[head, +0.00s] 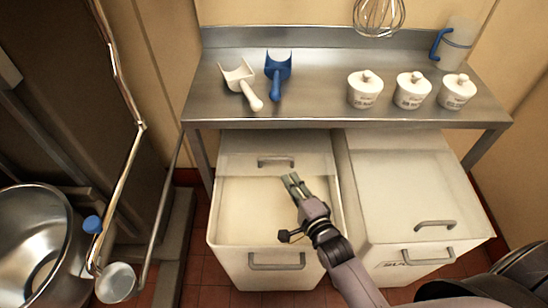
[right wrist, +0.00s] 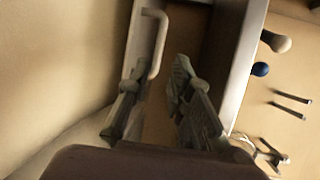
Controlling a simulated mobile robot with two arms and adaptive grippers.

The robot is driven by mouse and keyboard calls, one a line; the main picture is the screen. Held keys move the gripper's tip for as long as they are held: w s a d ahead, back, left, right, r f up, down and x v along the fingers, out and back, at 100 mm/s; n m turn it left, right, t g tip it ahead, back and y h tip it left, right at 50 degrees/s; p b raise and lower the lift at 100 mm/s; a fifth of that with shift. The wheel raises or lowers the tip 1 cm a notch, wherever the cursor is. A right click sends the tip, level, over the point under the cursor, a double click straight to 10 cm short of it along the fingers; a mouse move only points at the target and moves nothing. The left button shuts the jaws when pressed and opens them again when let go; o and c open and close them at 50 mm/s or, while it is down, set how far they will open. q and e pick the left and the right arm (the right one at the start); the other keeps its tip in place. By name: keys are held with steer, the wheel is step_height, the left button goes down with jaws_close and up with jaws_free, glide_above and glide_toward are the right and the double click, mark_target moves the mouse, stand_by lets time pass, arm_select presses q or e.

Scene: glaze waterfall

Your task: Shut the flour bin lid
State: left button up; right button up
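The flour bin (head: 228,258) is the left white bin under the steel table, its top open with pale flour (head: 250,212) showing. Its lid (head: 235,160) is pushed back at the rear, partly under the table, with a grey bar handle (head: 276,161). My right gripper (head: 291,180) reaches over the bin opening, just in front of the lid. In the right wrist view its fingers (right wrist: 160,95) are apart with nothing between them. The lid handle (right wrist: 160,42) shows beyond the left finger; whether they touch I cannot tell. My left gripper is out of view.
A second white bin (head: 405,190) stands to the right with its lid on. The steel table (head: 315,105) overhangs both bins and carries a white scoop (head: 240,82), a blue scoop (head: 277,72), several lidded jars and a jug. A steel bowl (head: 30,240) is at left.

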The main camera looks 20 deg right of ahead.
mark_target(275, 158)
steer(key=x, duration=1.1)
steer(key=shift+w+f, duration=0.1)
steer(key=shift+w, duration=0.5)
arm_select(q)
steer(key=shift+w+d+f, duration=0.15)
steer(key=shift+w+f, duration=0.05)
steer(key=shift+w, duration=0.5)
arm_select(e)
steer(key=c, duration=0.5)
